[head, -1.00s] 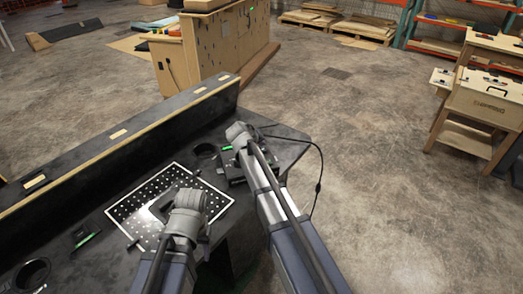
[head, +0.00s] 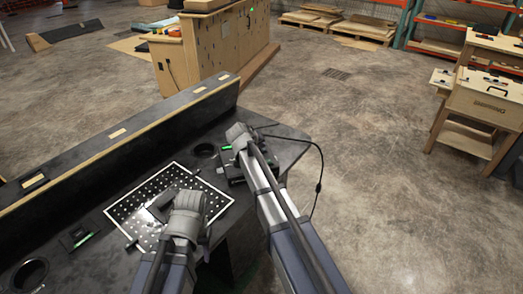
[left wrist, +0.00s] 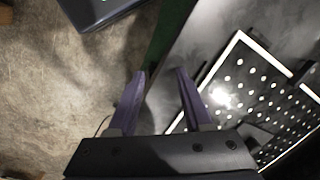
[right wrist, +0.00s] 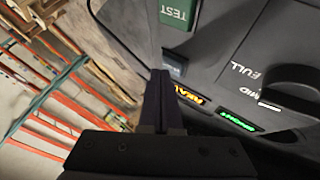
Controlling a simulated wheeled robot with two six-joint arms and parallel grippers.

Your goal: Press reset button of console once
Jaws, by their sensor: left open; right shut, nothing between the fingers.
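The console (head: 233,170) is a dark box on the black table, partly hidden by my right arm. In the right wrist view, its grey panel (right wrist: 225,55) shows a green TEST button (right wrist: 178,12), a small dark bluish part (right wrist: 175,66), an orange lit label (right wrist: 190,97), a green lit label (right wrist: 237,123) and a dark knob by FULL and MID. No legible reset label shows. My right gripper (right wrist: 161,72) is shut and empty, its tips beside the bluish part; contact cannot be told. My left gripper (left wrist: 163,72) is open and empty, near the table edge.
A white-framed black panel with white dots (head: 128,212) lies on the table (head: 272,150). A small device with a green light (head: 80,238) lies left of it. A raised ledge (head: 115,140) runs along the back. A cable hangs off the right side.

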